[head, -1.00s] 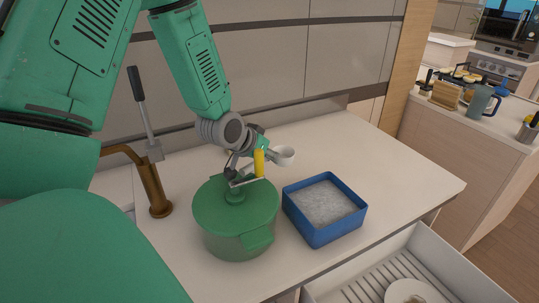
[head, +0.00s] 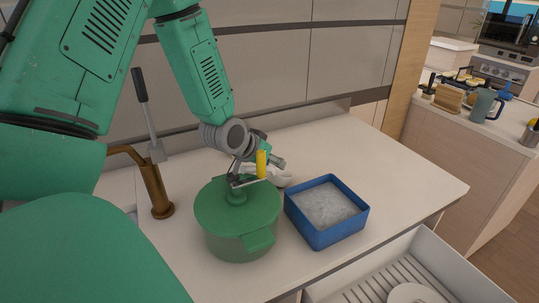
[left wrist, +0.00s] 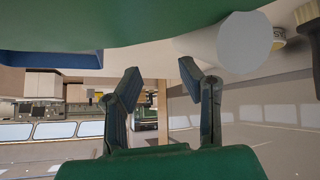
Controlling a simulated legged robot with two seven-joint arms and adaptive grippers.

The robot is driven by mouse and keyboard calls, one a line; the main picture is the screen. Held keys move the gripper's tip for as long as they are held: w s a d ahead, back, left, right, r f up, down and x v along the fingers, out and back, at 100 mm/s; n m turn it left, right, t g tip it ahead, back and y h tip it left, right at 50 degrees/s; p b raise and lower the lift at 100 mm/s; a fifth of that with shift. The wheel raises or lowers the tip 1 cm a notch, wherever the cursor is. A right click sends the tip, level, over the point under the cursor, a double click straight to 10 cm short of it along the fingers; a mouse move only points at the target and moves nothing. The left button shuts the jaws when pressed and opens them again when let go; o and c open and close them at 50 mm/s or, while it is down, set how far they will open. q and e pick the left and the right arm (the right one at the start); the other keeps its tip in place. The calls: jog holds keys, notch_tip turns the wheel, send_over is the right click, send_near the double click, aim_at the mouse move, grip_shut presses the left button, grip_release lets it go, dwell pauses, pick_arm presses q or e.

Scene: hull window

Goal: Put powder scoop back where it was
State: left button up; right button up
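The white powder scoop (head: 281,179) shows behind the green lidded pot (head: 237,213), low at the counter and partly hidden by my left gripper (head: 259,171). In the left wrist view its pale round part (left wrist: 246,42) is at the upper right, beyond one fingertip. My left gripper is just above the back of the pot lid. In the left wrist view its two fingers (left wrist: 160,74) are apart with nothing between them. A yellow upright piece shows at the gripper; I cannot tell what it belongs to. My right gripper is not in view.
An open blue box (head: 326,205) of pale powder stands right of the pot. A brown tap (head: 155,188) stands at the left. A white drawer (head: 430,258) is open below the counter's front edge. The counter behind and right of the box is clear.

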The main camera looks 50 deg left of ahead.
pick_arm(q)
jog(key=p+v, duration=0.1)
jog(key=v, duration=1.1)
jog(key=shift+a+r+p, duration=0.2)
jog(key=shift+r+p, duration=0.1)
jog(key=shift+r, duration=0.25)
jog(key=shift+a+f, duration=0.1)
jog(key=shift+a, duration=0.1)
